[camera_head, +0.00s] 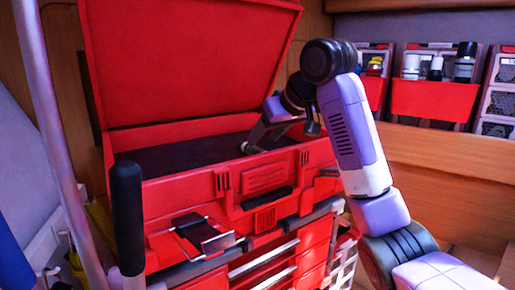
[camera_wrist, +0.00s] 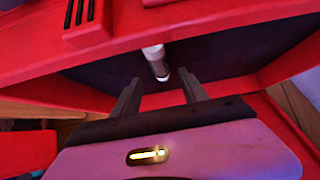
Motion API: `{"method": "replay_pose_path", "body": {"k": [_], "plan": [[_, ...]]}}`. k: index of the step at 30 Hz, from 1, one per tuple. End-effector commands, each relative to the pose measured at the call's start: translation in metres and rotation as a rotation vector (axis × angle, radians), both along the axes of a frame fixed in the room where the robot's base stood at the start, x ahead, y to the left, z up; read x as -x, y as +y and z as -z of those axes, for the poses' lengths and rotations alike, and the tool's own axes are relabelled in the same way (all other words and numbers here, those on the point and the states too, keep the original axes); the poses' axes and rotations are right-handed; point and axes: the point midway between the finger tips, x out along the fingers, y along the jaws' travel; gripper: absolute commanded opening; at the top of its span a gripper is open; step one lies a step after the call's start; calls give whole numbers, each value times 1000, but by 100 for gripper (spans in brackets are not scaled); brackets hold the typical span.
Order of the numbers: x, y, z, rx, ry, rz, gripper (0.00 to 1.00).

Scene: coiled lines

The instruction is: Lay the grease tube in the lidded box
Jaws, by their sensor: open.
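The lidded box (camera_head: 185,186) is a red chest with its lid (camera_head: 185,60) raised and a dark inner floor. My gripper (camera_head: 256,138) reaches into its right part. In the wrist view my gripper (camera_wrist: 160,80) is open, its two dark fingers apart with nothing clamped between them. The grease tube (camera_wrist: 155,60), a white cylinder with a darker end, shows just beyond the fingertips against the dark floor of the box, near a red wall. It appears to lie inside the box. In the head view I cannot make the tube out.
Silver-edged drawers (camera_head: 265,262) sit below the box, with a dark clip-like part (camera_head: 203,234) on its front. Red wall bins (camera_head: 435,95) with bottles stand at right. A black-topped post (camera_head: 127,215) rises at front left. The raised lid bounds the space behind.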

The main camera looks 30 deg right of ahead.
Motion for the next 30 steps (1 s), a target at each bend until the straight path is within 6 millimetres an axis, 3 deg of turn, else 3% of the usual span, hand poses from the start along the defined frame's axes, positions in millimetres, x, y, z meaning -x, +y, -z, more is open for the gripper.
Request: {"method": "replay_pose_path", "body": {"k": [9,30], "plan": [[38,-3,-40,4,-3,3,51],[46,-1,-46,0,0,0,51]]}}
